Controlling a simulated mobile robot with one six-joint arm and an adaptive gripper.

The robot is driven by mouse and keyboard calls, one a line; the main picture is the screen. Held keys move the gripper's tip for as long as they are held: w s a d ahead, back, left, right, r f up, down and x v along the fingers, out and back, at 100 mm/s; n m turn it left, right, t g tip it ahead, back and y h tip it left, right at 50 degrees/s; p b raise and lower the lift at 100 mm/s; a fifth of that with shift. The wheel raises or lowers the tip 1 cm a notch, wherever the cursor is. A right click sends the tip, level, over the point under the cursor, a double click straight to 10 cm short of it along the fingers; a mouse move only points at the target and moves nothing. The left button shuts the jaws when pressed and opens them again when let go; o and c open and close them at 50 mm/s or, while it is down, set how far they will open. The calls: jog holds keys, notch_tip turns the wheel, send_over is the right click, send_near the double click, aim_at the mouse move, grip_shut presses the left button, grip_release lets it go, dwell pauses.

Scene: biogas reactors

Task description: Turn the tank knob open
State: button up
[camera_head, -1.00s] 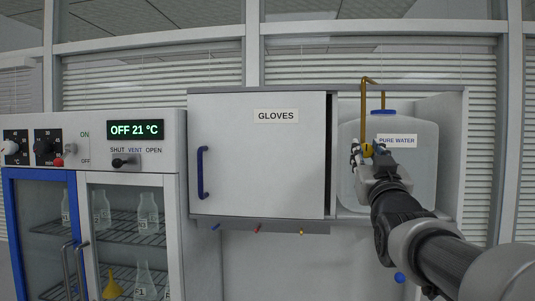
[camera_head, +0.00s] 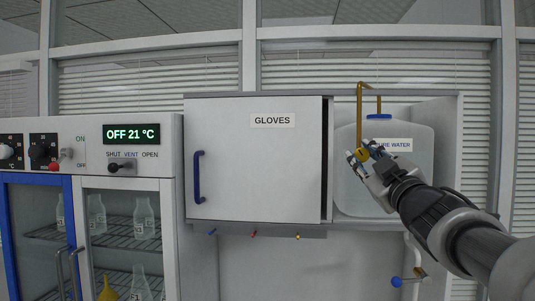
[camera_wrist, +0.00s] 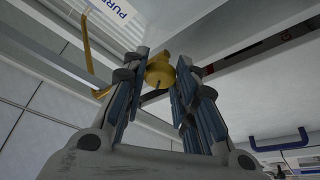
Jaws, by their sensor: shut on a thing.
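The pure water tank (camera_head: 352,190) is a translucent container with a blue cap, in the open bay right of the gloves cabinet. A brass pipe (camera_head: 359,110) rises from the cap, bends over and comes down in front of the tank. The brass tank knob (camera_head: 362,154) sits at the lower end of this pipe. My gripper (camera_head: 360,157) is at the knob, tilted, coming from the lower right. In the wrist view the yellow knob (camera_wrist: 160,72) is between the tips of my gripper (camera_wrist: 160,80), which is shut on it. The fingers partly hide the knob.
The gloves cabinet (camera_head: 255,160) stands close left of my gripper, its door with a blue handle. A blue-knobbed tap (camera_head: 397,281) is below my arm. An incubator (camera_head: 150,185) with glassware is at the left. Open space lies below the cabinet.

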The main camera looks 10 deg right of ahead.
jog(key=n+y+p, duration=0.1)
jog(key=n, duration=0.1)
jog(key=n+g+p, duration=0.1)
jog(key=n, duration=0.1)
jog(key=n+y+p, duration=0.1)
jog(key=n+p, duration=0.1)
jog(key=n, duration=0.1)
jog(key=shift+d+r+g+y, duration=0.15)
jog(key=shift+r+g+y, duration=0.15)
jog(key=shift+r, duration=0.05)
jog(key=n+g+p, duration=0.1)
jog(key=n+p, duration=0.2)
jog(key=shift+y, duration=0.3)
jog(key=shift+n+g+p, duration=0.5)
jog(key=shift+n+p, duration=0.25)
jog(key=shift+n, duration=0.35)
jog(key=shift+f, duration=0.1)
jog(key=shift+c, duration=0.2)
jog(key=o, duration=1.1)
